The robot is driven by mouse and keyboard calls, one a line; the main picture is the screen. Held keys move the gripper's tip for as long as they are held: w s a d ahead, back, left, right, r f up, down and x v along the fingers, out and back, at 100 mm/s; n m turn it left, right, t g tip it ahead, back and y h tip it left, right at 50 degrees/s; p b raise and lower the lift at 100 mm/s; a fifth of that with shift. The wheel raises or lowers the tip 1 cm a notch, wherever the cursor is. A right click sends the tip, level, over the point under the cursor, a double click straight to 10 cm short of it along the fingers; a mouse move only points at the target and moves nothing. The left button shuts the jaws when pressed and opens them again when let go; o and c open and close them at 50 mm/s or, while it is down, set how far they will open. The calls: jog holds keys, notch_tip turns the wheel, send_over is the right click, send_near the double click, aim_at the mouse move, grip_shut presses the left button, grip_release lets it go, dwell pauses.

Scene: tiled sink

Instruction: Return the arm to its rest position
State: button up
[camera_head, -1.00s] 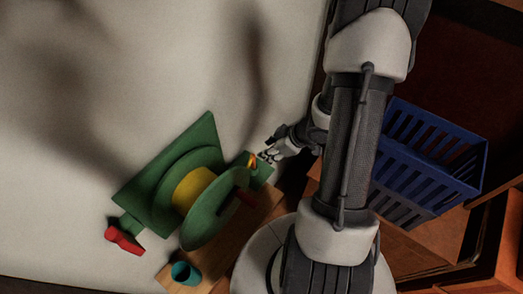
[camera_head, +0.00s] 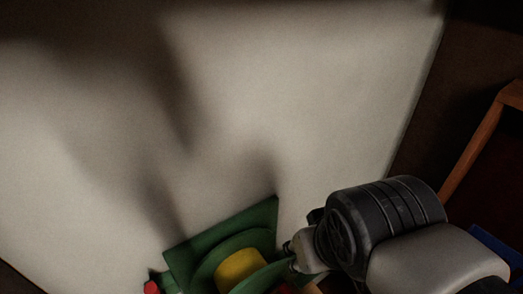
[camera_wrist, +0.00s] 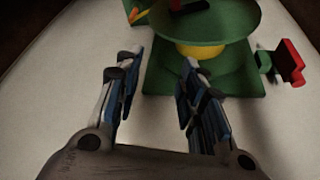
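My gripper (camera_wrist: 160,80) shows in the wrist view with its two fingers apart and nothing between them. Ahead of its fingertips is a green fixture (camera_wrist: 225,68) with a round green disc, a yellow core (camera_wrist: 201,50) and a red part on top. In the head view the same green fixture (camera_head: 205,252) is at the bottom, partly cut off by the frame edge. My arm fills the lower right there, and my fingers are mostly hidden behind it, close to the fixture in the picture.
A red handle (camera_wrist: 291,62) sticks out to the right of the fixture in the wrist view. A blue basket (camera_head: 497,246) and a wooden frame (camera_head: 478,152) are at the right in the head view.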

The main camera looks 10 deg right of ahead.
jog(key=shift+s+a+r, duration=0.1)
jog(key=shift+s+a, duration=0.45)
jog(key=shift+a, duration=0.05)
notch_tip(320, 180, down, 8)
jog(key=b, duration=0.8)
jog(key=shift+w, duration=0.15)
